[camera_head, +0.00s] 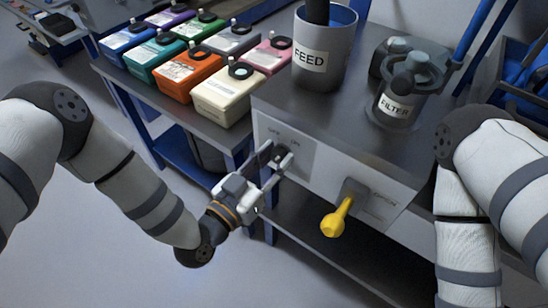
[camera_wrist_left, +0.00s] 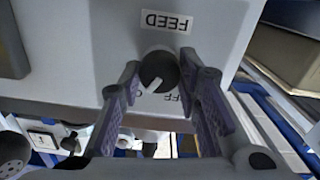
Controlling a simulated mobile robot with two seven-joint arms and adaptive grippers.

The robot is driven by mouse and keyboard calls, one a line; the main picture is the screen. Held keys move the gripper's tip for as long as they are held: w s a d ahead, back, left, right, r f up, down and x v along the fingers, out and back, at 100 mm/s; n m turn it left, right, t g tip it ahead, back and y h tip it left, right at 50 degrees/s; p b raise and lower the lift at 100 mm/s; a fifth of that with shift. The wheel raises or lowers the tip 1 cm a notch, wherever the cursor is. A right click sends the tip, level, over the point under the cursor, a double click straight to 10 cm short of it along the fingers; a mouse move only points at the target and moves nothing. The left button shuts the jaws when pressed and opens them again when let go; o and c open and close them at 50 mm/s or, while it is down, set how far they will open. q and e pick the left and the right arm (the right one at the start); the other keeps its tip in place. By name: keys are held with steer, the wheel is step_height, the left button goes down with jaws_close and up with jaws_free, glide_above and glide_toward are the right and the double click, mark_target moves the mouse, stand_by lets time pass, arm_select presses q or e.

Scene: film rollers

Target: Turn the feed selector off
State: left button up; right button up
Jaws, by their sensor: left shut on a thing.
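The feed selector is a round dark knob (camera_head: 282,156) on the grey panel at the front of the machine, under OFF and ON marks. In the left wrist view the knob (camera_wrist_left: 158,70) sits beside an upside-down FEED label, and its white pointer aims down and slightly left, nearer the ON side than the OFF side. My left gripper (camera_head: 272,158) is at the panel with a finger on each side of the knob, shut on it; the fingers (camera_wrist_left: 160,85) partly hide the marks. My right arm shows at the right, but its gripper is out of view.
A yellow lever (camera_head: 337,218) sticks out of the same front, right of the knob. The FEED container (camera_head: 324,60) and FILTER unit (camera_head: 398,105) stand on top. Several coloured boxes, including a cream one (camera_head: 228,97), stand on the bench behind left.

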arm_select(q)
steer(key=shift+n, duration=0.3)
steer(key=n, duration=0.5)
steer(key=shift+f+n+b, duration=0.15)
steer(key=shift+n+b, duration=0.15)
steer(key=shift+b, duration=0.05)
steer(key=n+b, duration=0.1)
steer(key=n, duration=0.4)
arm_select(e)
steer(key=shift+s+f+g, duration=0.3)
steer(key=shift+s+f, duration=0.55)
steer(key=shift+f, duration=0.15)
arm_select(q)
steer(key=shift+n, duration=0.5)
steer(key=o, duration=1.1)
steer(key=shift+o, duration=0.2)
steer(key=v, duration=1.2)
